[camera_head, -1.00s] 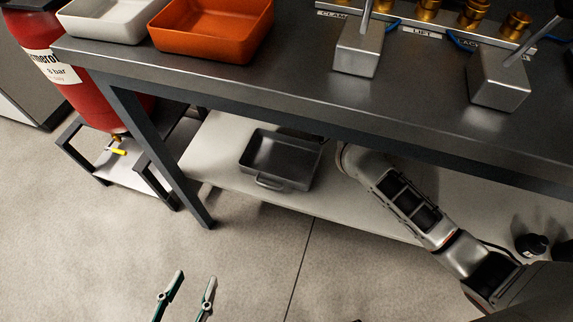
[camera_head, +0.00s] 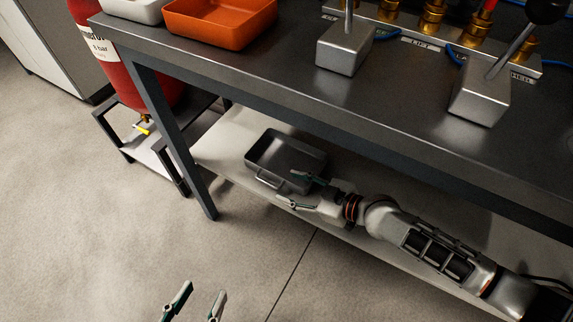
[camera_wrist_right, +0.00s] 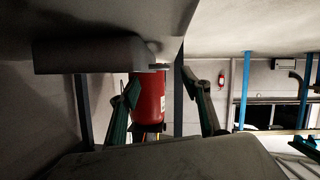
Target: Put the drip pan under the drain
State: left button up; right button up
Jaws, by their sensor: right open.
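The drip pan (camera_head: 284,163) is a dark grey rectangular tray with a loop handle (camera_head: 268,181) on its near side. It sits on the pale lower shelf under the bench. My right gripper (camera_head: 292,190) is open at the pan's near right corner, its fingers pointing left towards the handle; contact cannot be told. It also shows open in the right wrist view (camera_wrist_right: 162,98). My left gripper (camera_head: 197,298) is open and empty over the floor at the bottom edge. The drain (camera_head: 142,126) has a yellow lever and sits under the red tank (camera_head: 100,48).
The tank stands on a low dark frame (camera_head: 160,153) left of the bench. A bench leg (camera_head: 175,140) stands between the frame and the shelf (camera_head: 216,153). The bench top (camera_head: 260,70) overhangs the pan. The floor in front is clear.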

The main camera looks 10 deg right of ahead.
aim_at(273, 180)
jog(key=x, duration=0.3)
jog(key=shift+f, duration=0.1)
jog(key=b+x, duration=0.1)
jog(key=x, duration=0.2)
jog(key=shift+w+a+f, duration=0.2)
jog(key=shift+w+a, duration=0.3)
jog(key=shift+w, duration=0.05)
pick_arm(q)
jog(key=shift+s+d+f+n, duration=0.15)
jog(key=shift+d+n, duration=0.55)
jog(key=shift+d, duration=0.15)
pick_arm(e)
grip_shut()
